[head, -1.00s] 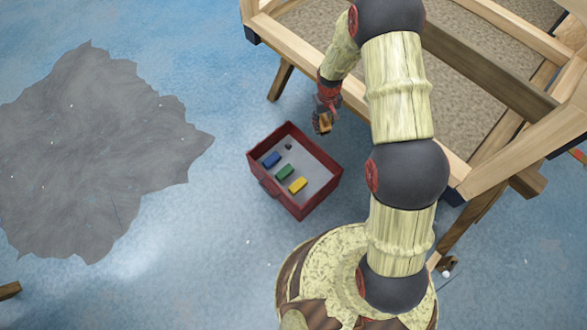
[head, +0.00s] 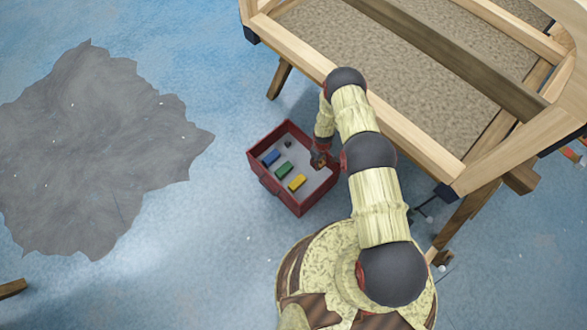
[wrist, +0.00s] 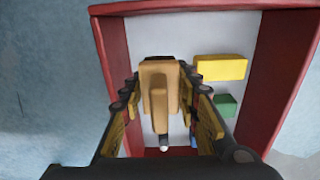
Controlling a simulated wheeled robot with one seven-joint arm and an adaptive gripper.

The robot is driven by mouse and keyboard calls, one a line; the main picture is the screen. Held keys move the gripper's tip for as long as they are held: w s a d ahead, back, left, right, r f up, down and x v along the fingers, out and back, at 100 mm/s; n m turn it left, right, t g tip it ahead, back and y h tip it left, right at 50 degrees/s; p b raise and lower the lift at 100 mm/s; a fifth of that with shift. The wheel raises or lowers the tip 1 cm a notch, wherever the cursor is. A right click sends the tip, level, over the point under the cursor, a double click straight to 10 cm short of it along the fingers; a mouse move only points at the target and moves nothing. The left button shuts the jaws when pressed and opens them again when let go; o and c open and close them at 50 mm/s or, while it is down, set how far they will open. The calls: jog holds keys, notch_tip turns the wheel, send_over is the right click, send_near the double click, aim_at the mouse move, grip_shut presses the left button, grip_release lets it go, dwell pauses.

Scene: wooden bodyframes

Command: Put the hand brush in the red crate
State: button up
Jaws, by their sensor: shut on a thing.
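The hand brush (wrist: 159,92) is a tan, wooden-looking piece between the fingers of my gripper (wrist: 162,110) in the wrist view. My gripper is shut on it. The red crate (wrist: 110,48) lies below, with its pale floor showing around the brush. In the head view my gripper (head: 320,160) is over the right part of the red crate (head: 297,206), near its right wall. The brush is only a small tan patch there, mostly hidden by the gripper. I cannot tell whether the brush touches the crate floor.
In the crate lie a blue block (head: 271,158), a green block (head: 284,170), a yellow block (head: 297,182) and a small dark item (head: 288,143). A wooden frame table (head: 410,132) stands close on the right.

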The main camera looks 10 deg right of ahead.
jog(key=b, duration=0.3)
send_over(317, 175)
notch_tip(317, 175, down, 8)
jog(key=shift+w+r, duration=0.1)
jog(key=shift+r, duration=0.1)
jog(key=shift+f+b, duration=0.65)
jog(key=shift+f, duration=1.25)
jog(key=shift+f, duration=0.1)
jog(key=o, duration=1.2)
notch_tip(317, 175, up, 12)
jog(key=p, duration=0.4)
jog(key=shift+a+p, duration=0.15)
jog(key=shift+p, duration=0.2)
